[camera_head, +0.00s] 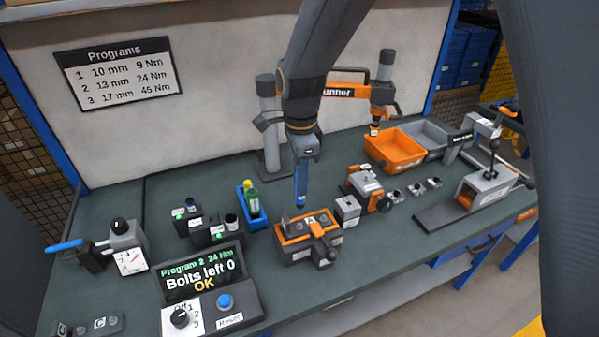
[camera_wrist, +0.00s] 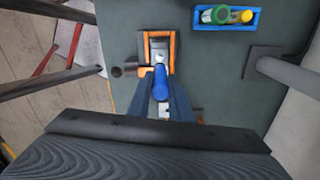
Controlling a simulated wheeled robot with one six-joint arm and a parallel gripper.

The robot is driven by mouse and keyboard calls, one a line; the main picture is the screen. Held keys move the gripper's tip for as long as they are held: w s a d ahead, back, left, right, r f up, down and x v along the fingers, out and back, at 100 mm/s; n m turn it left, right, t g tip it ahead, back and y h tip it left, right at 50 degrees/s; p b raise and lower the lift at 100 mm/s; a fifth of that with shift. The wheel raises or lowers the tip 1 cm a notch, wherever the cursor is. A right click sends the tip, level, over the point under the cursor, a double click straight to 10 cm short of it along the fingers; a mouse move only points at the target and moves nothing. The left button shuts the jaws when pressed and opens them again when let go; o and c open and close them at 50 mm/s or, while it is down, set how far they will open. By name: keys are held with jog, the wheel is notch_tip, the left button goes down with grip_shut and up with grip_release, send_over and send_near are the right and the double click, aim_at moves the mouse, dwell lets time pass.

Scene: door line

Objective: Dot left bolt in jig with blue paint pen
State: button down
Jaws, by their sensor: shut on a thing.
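My gripper (camera_head: 304,160) is shut on the blue paint pen (camera_head: 301,188), which points down over the orange and grey jig (camera_head: 296,254) marked A. In the wrist view, my gripper (camera_wrist: 160,97) holds the pen (camera_wrist: 160,80) in front of the jig (camera_wrist: 172,57), covering part of it. I cannot tell whether the tip touches a bolt. The bolts are too small and partly hidden to make out clearly, and no blue dot can be made out.
A blue pen tray (camera_head: 262,221) holds a green and a yellow pen. A console (camera_head: 205,290) reads "Bolts left 0 OK". A grey block (camera_head: 347,210) and an orange-grey fixture (camera_head: 366,186) stand right of the jig. An orange bin (camera_head: 394,150) is farther back.

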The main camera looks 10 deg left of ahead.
aim_at(299, 202)
jog(key=shift+w+d+f, duration=0.1)
jog(key=shift+f, duration=0.1)
jog(key=shift+a+f+b, duration=0.2)
jog(key=shift+f+b, duration=0.65)
jog(key=shift+s+f+b, duration=0.2)
jog(key=shift+f+b, duration=0.85)
jog(key=shift+f, duration=0.25)
jog(key=shift+f, duration=0.6)
jog(key=shift+r+p, duration=2.65)
jog(key=shift+r, duration=0.4)
